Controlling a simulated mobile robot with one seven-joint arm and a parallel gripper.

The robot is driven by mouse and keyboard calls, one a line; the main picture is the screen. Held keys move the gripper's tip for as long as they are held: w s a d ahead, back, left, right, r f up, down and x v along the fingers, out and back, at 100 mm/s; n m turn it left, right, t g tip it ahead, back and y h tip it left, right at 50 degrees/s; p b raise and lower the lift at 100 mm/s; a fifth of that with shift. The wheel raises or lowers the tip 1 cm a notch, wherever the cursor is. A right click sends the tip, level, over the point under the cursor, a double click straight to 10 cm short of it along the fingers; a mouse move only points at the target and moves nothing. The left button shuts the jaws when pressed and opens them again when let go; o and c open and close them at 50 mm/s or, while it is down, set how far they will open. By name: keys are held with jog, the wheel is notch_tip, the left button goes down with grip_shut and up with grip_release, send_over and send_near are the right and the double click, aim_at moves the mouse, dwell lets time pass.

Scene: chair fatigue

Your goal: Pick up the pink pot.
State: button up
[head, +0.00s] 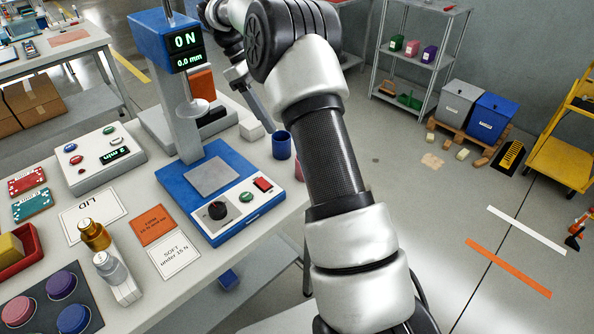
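A small pink patch (298,168) shows at the right edge of the workbench, just beside my forearm. It looks like part of the pink pot, and my arm hides most of it. A dark blue pot (281,145) stands upright just left of it. My gripper (263,112) is beyond the blue test press, above the bench and behind the blue pot in the picture. It is small and seen from the side, so I cannot tell its finger opening or whether it touches anything.
A white control box (95,158), two cards and a dark mat with round pink, purple and blue pads (62,284) lie left. A grey shelf (420,55) and bins stand behind.

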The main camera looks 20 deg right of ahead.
jog(key=b+x, duration=0.3)
jog(key=x, duration=1.3)
jog(key=shift+s+d+f+b, duration=0.1)
jog(key=shift+s+f+b, duration=0.1)
jog(key=shift+f+b, duration=0.15)
jog(key=c, duration=1.2)
